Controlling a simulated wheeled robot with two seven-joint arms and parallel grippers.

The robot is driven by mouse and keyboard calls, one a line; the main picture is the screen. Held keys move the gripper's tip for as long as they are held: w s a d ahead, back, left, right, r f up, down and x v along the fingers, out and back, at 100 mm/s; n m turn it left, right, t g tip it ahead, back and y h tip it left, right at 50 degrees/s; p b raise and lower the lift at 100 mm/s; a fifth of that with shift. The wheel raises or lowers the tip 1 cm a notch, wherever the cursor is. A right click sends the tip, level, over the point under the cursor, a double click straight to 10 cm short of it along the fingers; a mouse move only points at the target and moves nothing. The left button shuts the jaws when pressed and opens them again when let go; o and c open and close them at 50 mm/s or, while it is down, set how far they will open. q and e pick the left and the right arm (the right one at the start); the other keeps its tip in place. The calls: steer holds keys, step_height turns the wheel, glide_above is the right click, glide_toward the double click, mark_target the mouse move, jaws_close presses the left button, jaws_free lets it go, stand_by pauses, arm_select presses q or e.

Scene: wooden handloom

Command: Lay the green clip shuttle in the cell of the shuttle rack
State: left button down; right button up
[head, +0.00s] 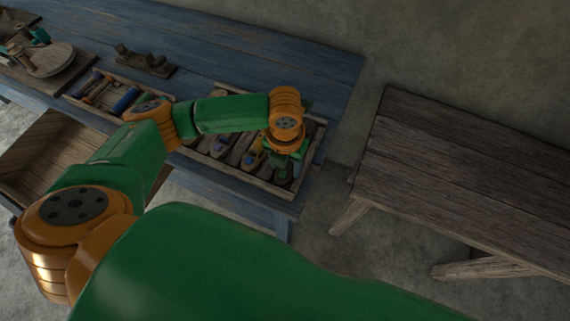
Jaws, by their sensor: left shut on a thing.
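My left gripper (284,158) is over the right end of the shuttle rack (312,157), pointing down. It is shut on a shuttle with a green part (283,179), which appears to be the green clip shuttle. Its lower end is at the rack's right-hand cell, near the front wall. The gripper and wrist hide most of it, so I cannot tell whether it touches the cell floor. Other shuttles lie in cells to its left, one with a blue clip (220,147) and one with a yellowish clip (251,161). My right gripper is out of view.
The rack stands at the right end of the blue table (320,67). To its left are a tray with a blue roll (126,100), a dark wooden stand (146,62) and a round wooden board (52,61). A bare wooden bench (460,185) stands at the right.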

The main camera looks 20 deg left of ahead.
arm_select(q)
steer(key=shift+c, duration=0.8)
jaws_free()
steer(key=shift+s+f, duration=0.4)
steer(key=shift+f, duration=0.05)
steer(key=r+p, duration=0.1)
steer(key=r, duration=0.7)
steer(key=shift+w, duration=0.2)
step_height(320, 180, up, 6)
steer(key=p, duration=0.7)
